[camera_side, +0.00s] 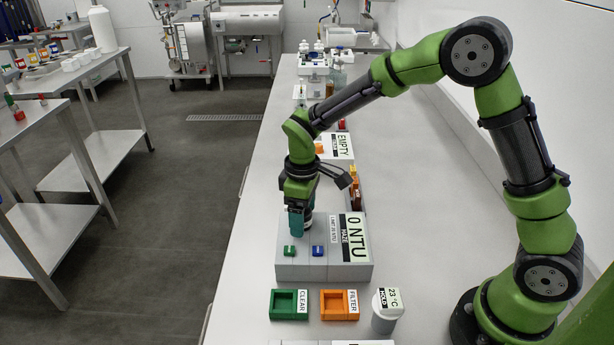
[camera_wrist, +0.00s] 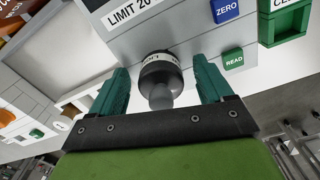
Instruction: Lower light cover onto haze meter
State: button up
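The haze meter (camera_side: 322,262) is a grey box on the bench, its display reading 0 NTU. It has a green READ button (camera_wrist: 233,61) and a blue ZERO button (camera_wrist: 227,9). The light cover (camera_wrist: 160,76) is a dark round cap with a pale printed band and a grey knob facing the wrist camera. It appears to sit on the meter's top, though its lower edge is hidden. My gripper (camera_side: 299,226) points down over the meter. In the wrist view its teal fingers (camera_wrist: 160,82) stand on either side of the cover, with a gap on each side.
In front of the meter are a green CLEAR tray (camera_side: 289,316), an orange FILTER tray (camera_side: 353,316) and a round white 23 °C HOLD unit (camera_side: 386,300). Behind it stand brown bottles (camera_side: 355,190) and an EMPTY sign (camera_side: 343,146). The bench's right side is largely clear.

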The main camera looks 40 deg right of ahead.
notch_tip(320, 180, up, 17)
dwell(0.7)
jog(key=s+d+m+t, duration=0.1)
jog(key=s+m+t, duration=0.1)
jog(key=s, duration=0.4)
jog(key=s+d+r+m+t+y, duration=0.1)
jog(key=s+d+m+t, duration=0.1)
jog(key=s+m, duration=0.2)
jog(key=s+d+m+t+y, duration=0.1)
jog(key=s+m+t, duration=0.2)
jog(key=s, duration=0.5)
jog(key=shift+s+d+r+m, duration=0.2)
jog(key=shift+s+d+m, duration=0.15)
jog(key=shift+m, duration=0.15)
